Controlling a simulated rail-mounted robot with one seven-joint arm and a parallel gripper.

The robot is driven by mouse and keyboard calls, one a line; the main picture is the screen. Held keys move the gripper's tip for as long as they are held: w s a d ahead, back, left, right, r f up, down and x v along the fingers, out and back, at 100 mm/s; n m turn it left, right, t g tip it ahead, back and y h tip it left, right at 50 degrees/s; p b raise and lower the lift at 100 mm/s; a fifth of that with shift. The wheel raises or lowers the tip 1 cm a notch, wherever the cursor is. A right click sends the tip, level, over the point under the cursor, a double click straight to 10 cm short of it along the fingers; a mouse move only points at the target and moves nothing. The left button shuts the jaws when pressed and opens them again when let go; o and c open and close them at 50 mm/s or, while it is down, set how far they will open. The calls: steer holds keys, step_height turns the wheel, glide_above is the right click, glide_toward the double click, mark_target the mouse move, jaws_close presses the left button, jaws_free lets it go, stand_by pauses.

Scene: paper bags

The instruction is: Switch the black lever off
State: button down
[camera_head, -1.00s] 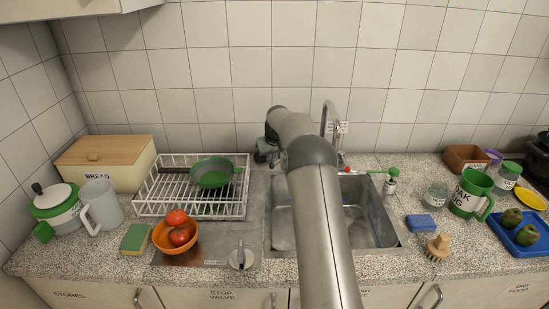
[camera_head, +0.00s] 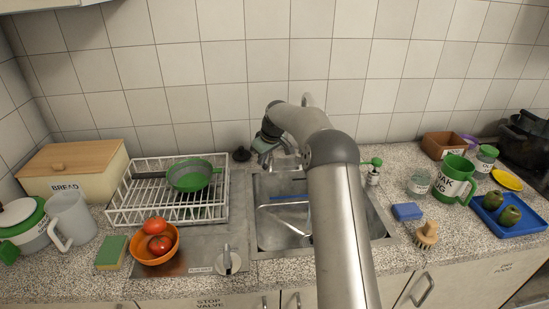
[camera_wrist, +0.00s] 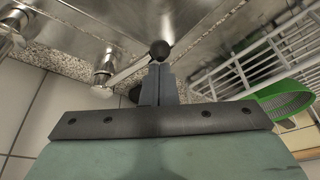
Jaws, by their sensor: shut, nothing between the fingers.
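In the wrist view the black lever shows as a round black knob (camera_wrist: 160,50) on a thin metal rod, which runs down-left to a chrome valve body (camera_wrist: 103,72). My gripper (camera_wrist: 160,66) is shut and empty, its fingertips right at the knob; whether they touch it I cannot tell. In the head view my gripper (camera_head: 264,156) is above the back left corner of the sink, between the dish rack and the tap (camera_head: 307,101).
A white dish rack (camera_head: 122,213) holding a green strainer (camera_head: 190,176) is left of my gripper. The steel sink (camera_head: 270,232) is below. A stop-valve knob (camera_head: 228,262) is at the front; tiled wall stands close behind.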

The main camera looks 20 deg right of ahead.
steer(key=shift+s+d+b, duration=0.35)
steer(key=shift+s+d, duration=0.05)
steer(key=shift+d, duration=0.45)
steer(key=shift+r, duration=0.1)
step_height(320, 180, up, 10)
steer(key=f+p, duration=0.1)
steer(key=s+a+r+m+g+h, duration=0.1)
steer(key=s+a+r, duration=0.25)
steer(key=s, duration=0.45)
steer(key=s+a+r+m, duration=0.1)
steer(key=s+a+r, duration=0.1)
steer(key=s+a, duration=0.5)
steer(key=s+f+m, duration=0.2)
steer(key=s+f, duration=0.2)
steer(key=s, duration=1.3)
steer(key=s+f+m+g+h, duration=0.1)
steer(key=s+f, duration=0.3)
steer(key=s, duration=1.3)
steer(key=shift+f+m+g, duration=0.3)
steer(key=shift+f+m, duration=0.1)
steer(key=shift+m, duration=0.2)
